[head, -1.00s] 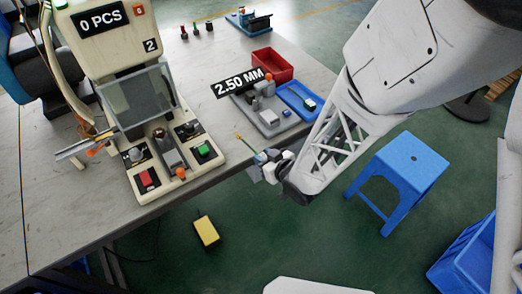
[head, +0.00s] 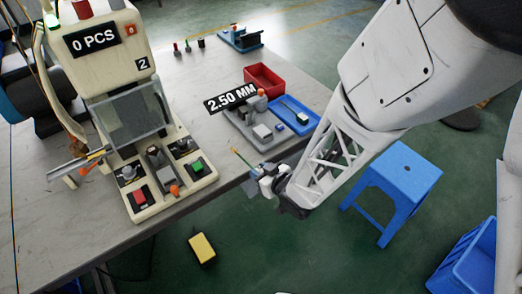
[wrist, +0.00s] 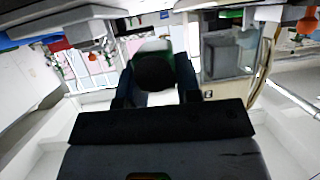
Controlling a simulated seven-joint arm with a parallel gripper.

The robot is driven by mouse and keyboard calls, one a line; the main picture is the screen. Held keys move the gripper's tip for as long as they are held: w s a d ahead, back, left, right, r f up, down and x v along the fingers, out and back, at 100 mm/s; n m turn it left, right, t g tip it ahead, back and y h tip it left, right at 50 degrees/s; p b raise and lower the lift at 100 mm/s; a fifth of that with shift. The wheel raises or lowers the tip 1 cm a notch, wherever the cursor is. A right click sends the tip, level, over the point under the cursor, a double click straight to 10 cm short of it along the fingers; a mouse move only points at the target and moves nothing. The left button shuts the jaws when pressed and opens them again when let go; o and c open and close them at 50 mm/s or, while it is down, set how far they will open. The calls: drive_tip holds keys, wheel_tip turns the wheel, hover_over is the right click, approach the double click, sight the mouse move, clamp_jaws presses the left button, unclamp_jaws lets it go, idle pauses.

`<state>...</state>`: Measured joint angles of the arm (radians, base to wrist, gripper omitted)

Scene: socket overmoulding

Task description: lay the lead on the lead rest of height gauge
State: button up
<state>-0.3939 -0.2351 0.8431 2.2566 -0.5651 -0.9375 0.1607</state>
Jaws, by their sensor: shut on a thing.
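My gripper (head: 266,180) is just off the front edge of the table, shut on the lead (head: 243,160). The lead is a thin yellow-green piece slanting up and left from the jaws, over the table edge. In the wrist view my gripper (wrist: 157,88) has its two dark fingers either side of a dark round end with white and green behind it. The height gauge (head: 240,122) stands on the table beyond the gripper, with a grey base, an orange-topped post and a "2.50 MM" display. The lead is apart from it. I cannot clearly make out its lead rest.
A blue tray (head: 312,127) and a red bin (head: 280,76) are beside and behind the gauge. A large press (head: 110,60) reading "0 PCS" stands at the left. A blue stool (head: 405,172) is on the floor at right. Bare tabletop (head: 205,135) lies between press and gauge.

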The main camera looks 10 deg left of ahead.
drive_tip(key=w+d+r+m+t, duration=0.1)
drive_tip(key=w+d+r, duration=0.3)
drive_tip(key=w+r, duration=0.1)
drive_tip(key=shift+w+h, duration=0.3)
drive_tip(key=shift+w, duration=0.2)
drive_tip(key=shift+w+f, duration=0.1)
hover_over(263, 131)
drive_tip(key=shift+s+d+f, duration=0.15)
drive_tip(key=shift+s+f, duration=0.25)
drive_tip(key=shift+f, duration=0.25)
drive_tip(key=shift+w+f, duration=0.1)
drive_tip(key=shift+w, duration=0.3)
drive_tip(key=shift+f, duration=1.75)
